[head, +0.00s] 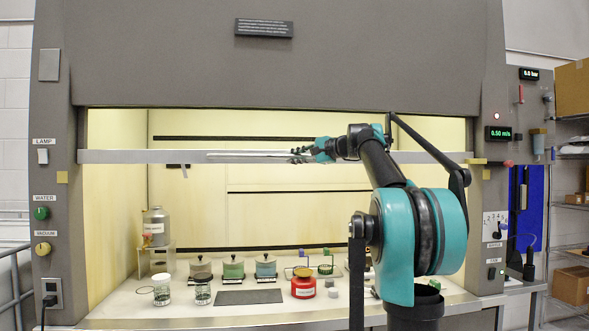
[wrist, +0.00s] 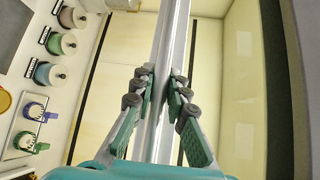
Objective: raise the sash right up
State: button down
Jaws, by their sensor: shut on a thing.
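The sash of the fume hood shows as a grey horizontal bottom rail (head: 140,156) across the opening, in the upper part of it, with a see-through pane above. A paler handle strip (head: 245,155) runs along the middle of the rail. My gripper (head: 298,157) is at the right end of this strip, my arm reaching in from the right. In the wrist view the two green-padded fingers of my gripper (wrist: 161,88) lie on either side of the silver rail (wrist: 170,40) and are shut on it. The exact contact faces are partly hidden by the fingers.
The dark upper hood panel (head: 200,65) is above the rail. Space between rail and pots is clear.

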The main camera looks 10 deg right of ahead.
aim_at(295, 125)
notch_tip(295, 125, up, 11)
jog(key=shift+r, duration=0.1)
dwell(0.4)
jog(key=c, duration=1.5)
grip_release()
jog(key=v, duration=1.2)
